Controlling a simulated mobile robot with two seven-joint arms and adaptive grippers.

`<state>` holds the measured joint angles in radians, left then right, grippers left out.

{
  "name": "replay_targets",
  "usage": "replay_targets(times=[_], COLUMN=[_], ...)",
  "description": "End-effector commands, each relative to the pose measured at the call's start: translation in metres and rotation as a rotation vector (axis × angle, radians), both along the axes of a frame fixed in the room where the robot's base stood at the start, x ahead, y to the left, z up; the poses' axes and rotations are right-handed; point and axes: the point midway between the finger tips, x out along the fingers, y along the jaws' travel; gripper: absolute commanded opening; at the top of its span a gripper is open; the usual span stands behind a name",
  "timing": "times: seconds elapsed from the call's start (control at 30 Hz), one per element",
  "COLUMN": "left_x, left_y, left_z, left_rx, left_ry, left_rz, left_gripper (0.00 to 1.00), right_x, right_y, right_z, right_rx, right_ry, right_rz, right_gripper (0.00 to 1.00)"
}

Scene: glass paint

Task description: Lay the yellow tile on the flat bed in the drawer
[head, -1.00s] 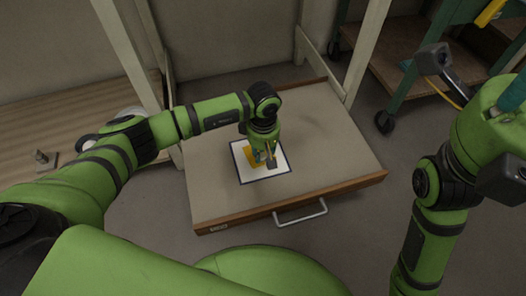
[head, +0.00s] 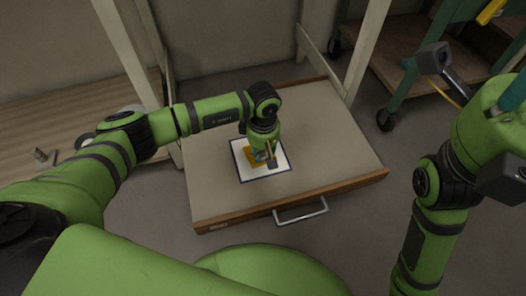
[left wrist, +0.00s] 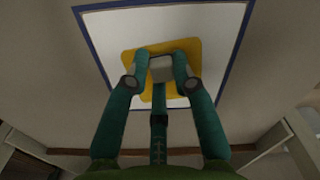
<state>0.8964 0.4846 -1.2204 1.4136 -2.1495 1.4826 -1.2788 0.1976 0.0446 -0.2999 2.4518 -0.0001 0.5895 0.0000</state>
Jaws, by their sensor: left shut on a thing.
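The yellow tile (head: 251,156) is a rounded plate with a pale grip block in its middle, seen in the left wrist view (left wrist: 130,62). My left gripper (left wrist: 161,68) is shut on that block, with one finger on each side. The tile is over the flat bed (head: 243,173), a white square with a blue border, which also shows in the left wrist view (left wrist: 108,28). I cannot tell whether the tile touches the bed. My left gripper (head: 265,158) hides part of the tile in the head view. My right arm is at the far right; its jaws are not clear.
The bed lies in the open drawer (head: 330,130), which has a wooden front and a metal handle (head: 300,213). The rest of the drawer floor is bare. Pale cabinet legs (head: 365,50) stand behind it. A wheeled cart (head: 385,118) is at the upper right.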

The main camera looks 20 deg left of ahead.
Motion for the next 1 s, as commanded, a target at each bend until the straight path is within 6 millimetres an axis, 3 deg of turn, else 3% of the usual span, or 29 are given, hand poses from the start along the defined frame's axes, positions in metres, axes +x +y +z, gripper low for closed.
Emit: replay_targets(times=[0.83, 0.87, 0.9, 1.0], left_x=[0.0003, 0.0004, 0.0004, 0.0003], left_y=[0.0004, 0.0003, 0.0002, 0.0003], left_z=[-0.0046, -0.0042, -0.004, -0.004], left_rx=[0.0, 0.0, 0.0, 0.0], left_ry=[-0.001, -0.001, -0.001, -0.001], left_rz=[0.0, 0.0, 0.0, 0.0], left_gripper=[0.0, 0.34, 0.5, 0.53], right_x=[0.0, -0.0001, 0.0, 0.0], right_y=[0.0, 0.0, 0.0001, 0.0001], right_z=[-0.0047, -0.0043, -0.0041, -0.004], right_rx=[-0.001, -0.001, 0.0, 0.0], right_ry=[0.001, 0.001, 0.001, 0.001], right_rz=[0.0, 0.0, 0.0, 0.0], right_gripper=[0.4, 0.4, 0.4, 0.4])
